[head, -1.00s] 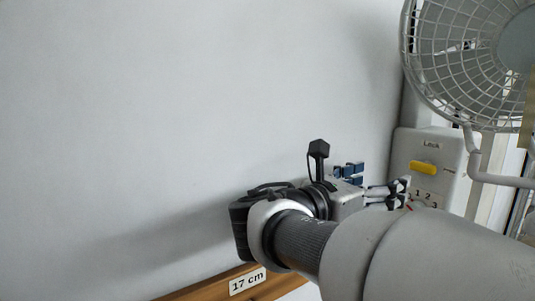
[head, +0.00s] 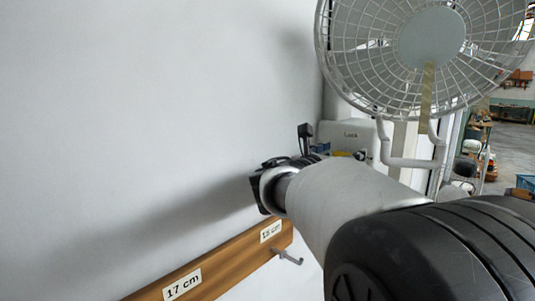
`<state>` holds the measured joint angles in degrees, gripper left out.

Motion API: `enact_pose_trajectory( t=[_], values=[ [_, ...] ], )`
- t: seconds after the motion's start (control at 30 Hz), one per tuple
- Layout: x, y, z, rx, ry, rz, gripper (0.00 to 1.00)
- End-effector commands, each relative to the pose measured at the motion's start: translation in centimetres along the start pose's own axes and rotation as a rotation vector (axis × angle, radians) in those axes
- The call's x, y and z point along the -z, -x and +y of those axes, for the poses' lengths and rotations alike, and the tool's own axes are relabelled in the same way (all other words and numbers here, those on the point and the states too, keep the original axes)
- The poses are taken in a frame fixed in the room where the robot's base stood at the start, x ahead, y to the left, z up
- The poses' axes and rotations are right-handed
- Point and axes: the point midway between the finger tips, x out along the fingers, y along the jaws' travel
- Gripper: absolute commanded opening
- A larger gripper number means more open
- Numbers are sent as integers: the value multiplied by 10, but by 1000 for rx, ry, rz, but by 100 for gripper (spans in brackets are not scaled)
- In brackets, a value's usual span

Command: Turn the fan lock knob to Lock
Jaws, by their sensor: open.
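The white wall fan (head: 385,50) has a round wire cage at the upper right. Its pale control box (head: 365,132) is below, with the label "Lock" on its face. A sliver of the yellow knob (head: 341,154) shows under the label; most of it is behind my arm, so its setting cannot be read. My gripper (head: 362,156) is at the box beside the knob, open, with only a small dark fingertip part showing. My arm hides the rest, and I cannot tell whether it touches the knob.
A wooden rail (head: 215,262) with "17 cm" and "15 cm" labels and a metal hook (head: 287,257) runs along the white wall below my arm. A bent white fan bracket (head: 410,162) is right of the box. Shelving (head: 478,145) stands farther right. The wall at left is clear.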

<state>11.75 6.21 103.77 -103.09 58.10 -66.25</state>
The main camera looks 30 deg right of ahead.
Motion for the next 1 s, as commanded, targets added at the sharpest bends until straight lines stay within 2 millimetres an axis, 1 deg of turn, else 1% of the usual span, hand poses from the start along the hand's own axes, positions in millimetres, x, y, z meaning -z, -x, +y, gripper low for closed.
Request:
enact_pose_trajectory(
  t=[0.27, 0.93, 1.0],
  values=[
    [0, -2, 0, -1, 0, 0, 70],
    [0, -1, 0, 0, 0, 0, 26],
    [0, -1, 0, 0, 0, 0, 26]
  ],
)
